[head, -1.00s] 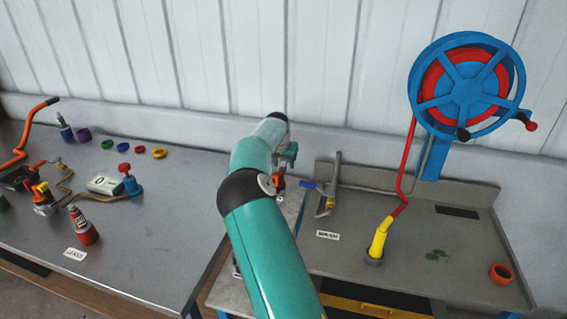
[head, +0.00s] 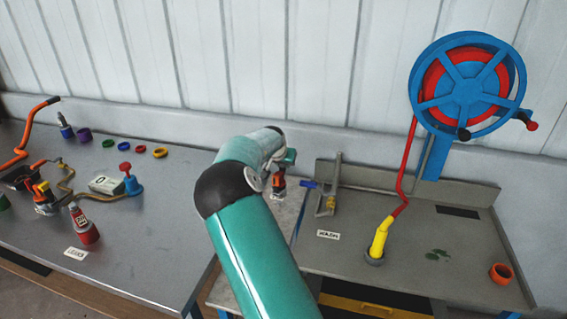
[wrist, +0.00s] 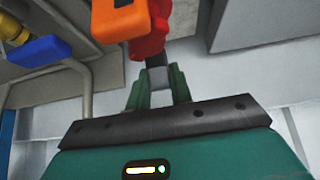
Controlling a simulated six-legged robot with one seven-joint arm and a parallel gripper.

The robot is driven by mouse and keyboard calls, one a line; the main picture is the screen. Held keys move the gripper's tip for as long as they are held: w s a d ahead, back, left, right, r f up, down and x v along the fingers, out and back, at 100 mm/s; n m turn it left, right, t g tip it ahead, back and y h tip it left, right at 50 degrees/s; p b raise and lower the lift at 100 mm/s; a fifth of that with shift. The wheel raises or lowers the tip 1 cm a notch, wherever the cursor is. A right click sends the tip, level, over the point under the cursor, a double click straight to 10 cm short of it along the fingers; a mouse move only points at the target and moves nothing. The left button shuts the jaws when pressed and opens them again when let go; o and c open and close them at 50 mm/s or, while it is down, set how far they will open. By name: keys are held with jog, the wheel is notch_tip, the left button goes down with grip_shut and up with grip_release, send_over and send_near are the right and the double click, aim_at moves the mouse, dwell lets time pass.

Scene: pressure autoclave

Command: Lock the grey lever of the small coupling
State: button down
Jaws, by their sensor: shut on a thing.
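My gripper (wrist: 158,88) has its green fingers on either side of a small grey piece, which looks like the grey lever (wrist: 157,76). The fingers are shut on it. Just beyond it are a red body (wrist: 150,40) and an orange block (wrist: 118,18), apparently parts of the small coupling. In the head view the orange and red coupling (head: 278,188) shows small below my gripper, over the narrow pale bench. My arm and the distance hide the lever there.
A blue handle (head: 309,184) on a grey pipe stand is close on the right; its blue end also shows in the wrist view (wrist: 38,50). A red hose runs from the blue reel (head: 465,85) to a yellow nozzle (head: 379,240). The left bench (head: 130,240) carries several small parts.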

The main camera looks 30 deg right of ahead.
jog(key=shift+s+a+r+t+h, duration=0.1)
jog(key=shift+s+a+t+h, duration=0.55)
jog(key=shift+t+h, duration=0.3)
jog(key=c, duration=1.2)
grip_release()
jog(key=shift+c, duration=0.2)
jog(key=v, duration=1.3)
jog(key=shift+s+a+r, duration=0.15)
jog(key=shift+a+r, duration=0.1)
jog(key=shift+r, duration=0.05)
